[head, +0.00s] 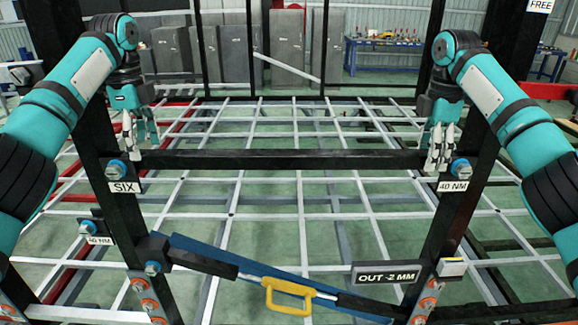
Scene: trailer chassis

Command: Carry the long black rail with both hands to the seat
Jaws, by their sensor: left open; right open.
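The long black rail (285,159) lies level across the view, between two black uprights, the left one (105,200) and the right one (458,200). My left gripper (134,146) is open, fingers down, at the rail's left end. My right gripper (438,158) is open, fingers down, at the rail's right end and overlapping it in view. Whether either gripper touches the rail cannot be told. Blue-ringed bolts sit near both ends, above the labels "SIX" (124,188) and "40 NM" (453,187). Which part is the seat is not clear.
A tilted strut with a yellow handle (288,297) and a blue bar (215,255) cross below the rail, near an "OUT -2 MM" sign (387,277). A pale grid frame (300,215) spreads behind over green floor. Grey cabinets (285,50) and a workbench (382,55) stand at the back.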

